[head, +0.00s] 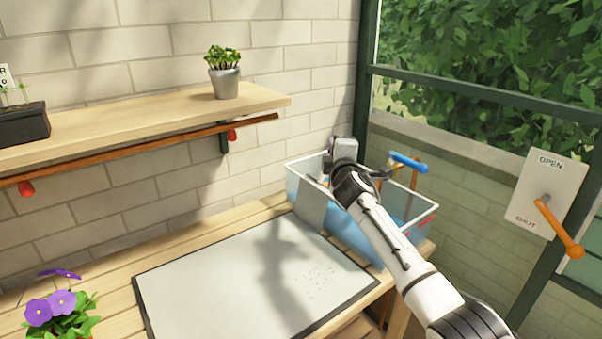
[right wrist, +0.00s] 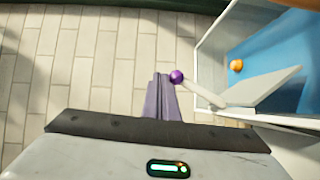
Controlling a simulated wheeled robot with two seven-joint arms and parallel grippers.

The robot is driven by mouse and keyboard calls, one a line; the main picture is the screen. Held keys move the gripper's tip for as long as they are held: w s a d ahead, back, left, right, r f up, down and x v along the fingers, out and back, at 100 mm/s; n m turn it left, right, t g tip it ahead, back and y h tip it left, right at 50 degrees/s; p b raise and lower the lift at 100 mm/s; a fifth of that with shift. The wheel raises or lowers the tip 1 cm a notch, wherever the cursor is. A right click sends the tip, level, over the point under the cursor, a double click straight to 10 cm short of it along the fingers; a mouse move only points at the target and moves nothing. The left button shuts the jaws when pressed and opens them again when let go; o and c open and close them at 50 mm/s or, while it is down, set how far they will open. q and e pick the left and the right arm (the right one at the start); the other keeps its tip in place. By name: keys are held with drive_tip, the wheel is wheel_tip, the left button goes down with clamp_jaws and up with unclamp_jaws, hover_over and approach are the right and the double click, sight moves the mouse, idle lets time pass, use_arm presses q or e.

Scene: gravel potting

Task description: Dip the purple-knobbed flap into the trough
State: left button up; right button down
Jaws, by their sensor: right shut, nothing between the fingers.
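The trough (head: 344,236) is a clear-sided box with a pale rim and blue inside, at the back right corner of the bench. Its pale wall also shows in the right wrist view (right wrist: 212,42). In that view the purple knob (right wrist: 177,76) sits on the end of a pale arm, which leads to the pale flap (right wrist: 265,90) over the blue. My right gripper (right wrist: 161,78) is shut and empty, its tips just left of the knob; I cannot tell if they touch it. In the head view my right gripper (head: 345,150) is above the trough, and the knob is hidden.
A grey panel (head: 312,207) stands at the trough's left side. A blue handle (head: 408,162) rises behind my arm. An orange ball (right wrist: 236,66) shows in the trough. A lever plate (head: 548,185) is right; purple flowers (head: 52,305) left.

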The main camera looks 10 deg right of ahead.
drive_tip(key=shift+d+f, duration=0.15)
drive_tip(key=shift+d, duration=0.05)
idle(0.4)
drive_tip(key=s+a+r+p, duration=0.2)
drive_tip(key=s+r+p, duration=0.2)
drive_tip(key=s, duration=0.7)
wheel_tip(320, 180, up, 3)
drive_tip(key=shift+a+f, duration=0.1)
drive_tip(key=shift+a, duration=0.15)
